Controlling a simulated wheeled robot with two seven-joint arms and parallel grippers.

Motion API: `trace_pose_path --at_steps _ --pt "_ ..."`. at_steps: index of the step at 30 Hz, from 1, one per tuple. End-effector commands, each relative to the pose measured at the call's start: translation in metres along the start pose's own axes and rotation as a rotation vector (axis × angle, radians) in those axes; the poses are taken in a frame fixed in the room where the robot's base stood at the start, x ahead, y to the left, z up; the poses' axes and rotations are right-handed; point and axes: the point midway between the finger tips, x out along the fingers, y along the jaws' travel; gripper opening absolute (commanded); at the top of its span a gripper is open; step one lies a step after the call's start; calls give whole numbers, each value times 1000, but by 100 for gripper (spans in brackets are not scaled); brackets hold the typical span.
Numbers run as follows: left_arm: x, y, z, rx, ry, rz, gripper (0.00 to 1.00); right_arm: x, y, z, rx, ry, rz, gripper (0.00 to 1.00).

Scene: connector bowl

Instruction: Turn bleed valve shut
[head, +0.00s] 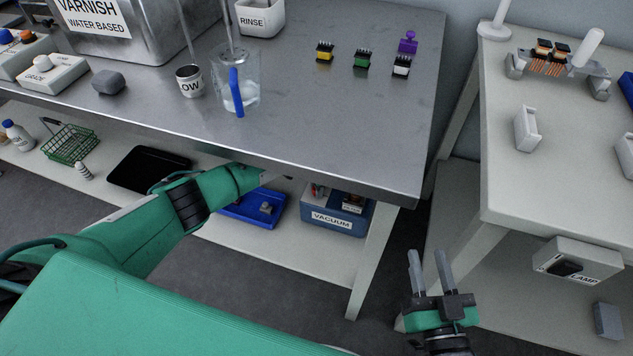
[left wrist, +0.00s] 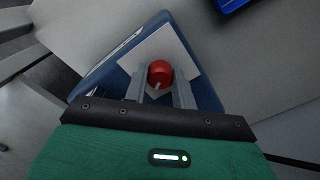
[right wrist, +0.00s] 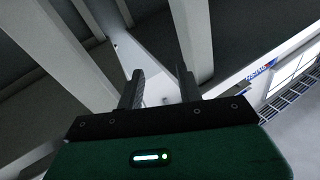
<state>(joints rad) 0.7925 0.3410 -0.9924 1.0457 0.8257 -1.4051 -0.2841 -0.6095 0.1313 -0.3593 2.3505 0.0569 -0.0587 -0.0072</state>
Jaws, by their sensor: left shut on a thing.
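The bleed valve shows as a round red knob (left wrist: 160,71) with a small pale pointer, on a pale square plate (left wrist: 183,50) on the blue vacuum box (left wrist: 93,91). In the head view the box (head: 331,220) labelled VACUUM stands on the shelf under the steel table. My left gripper (left wrist: 159,90) reaches in beneath the table edge, its two fingers shut on the red knob from either side. The tabletop edge hides its fingertips in the head view. My right gripper (head: 429,265) is open and empty, right of the table leg; it also shows in the right wrist view (right wrist: 158,88).
A blue tray (head: 236,213) sits on the shelf left of the box. The steel table (head: 330,130) overhangs the shelf and its leg (head: 372,255) stands right of the box. A lamp switch box (head: 577,258) hangs on the right-hand table.

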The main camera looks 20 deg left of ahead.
Motion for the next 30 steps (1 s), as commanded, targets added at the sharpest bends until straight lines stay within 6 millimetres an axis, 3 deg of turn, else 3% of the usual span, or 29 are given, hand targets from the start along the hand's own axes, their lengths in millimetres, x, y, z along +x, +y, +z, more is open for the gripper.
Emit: trace_pose_path --at_steps 1,6,11,20,30 --pt "-9 -4 -4 -20 11 -8 4 -5 -3 10 9 -75 -1 36" --pt "-8 -4 -3 -86 10 -7 4 -24 -10 49 32 -316 -3 36" --pt "-8 -3 -4 -149 11 -7 4 -40 -6 68 32 -495 8 36" --pt "-8 -4 -3 -279 10 -6 4 -58 20 70 -4 -743 69 36" --pt "-8 -3 -3 -458 10 -5 4 -93 51 56 -23 -1024 163 36"
